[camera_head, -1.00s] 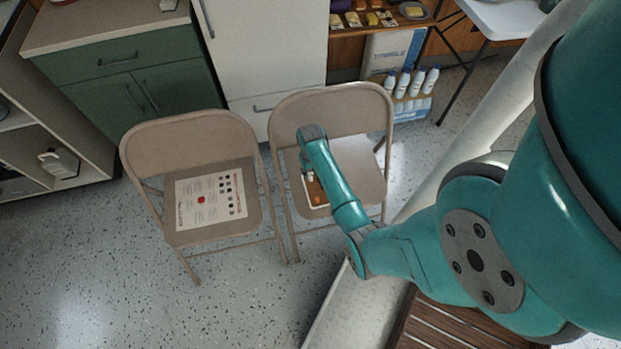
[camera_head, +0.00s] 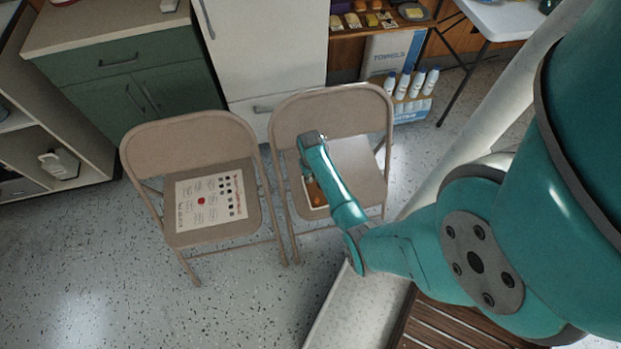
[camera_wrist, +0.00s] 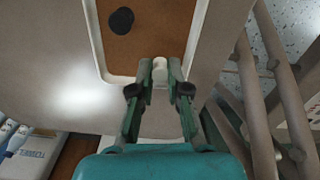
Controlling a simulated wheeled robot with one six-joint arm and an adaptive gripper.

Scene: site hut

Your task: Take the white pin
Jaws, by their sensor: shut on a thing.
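The white pin (camera_wrist: 160,72) shows in the wrist view as a small pale upright piece. My gripper (camera_wrist: 160,68) is shut on it, with a fingertip against each side. The pin is at the near edge of a white-rimmed tray with a brown floor (camera_wrist: 148,58). I cannot tell whether it still touches the tray. In the head view the tray (camera_head: 317,208) rests on the right chair's seat, and my arm hides the pin and most of the tray. A black round piece (camera_wrist: 121,20) lies on the tray's floor.
The tray's chair (camera_head: 372,185) stands right of another tan folding chair (camera_head: 190,137). That one bears a printed sheet (camera_head: 188,215) with a red spot and several dark marks. Green cabinets (camera_head: 120,85) and several white bottles (camera_head: 417,83) stand behind. Speckled floor at front left is clear.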

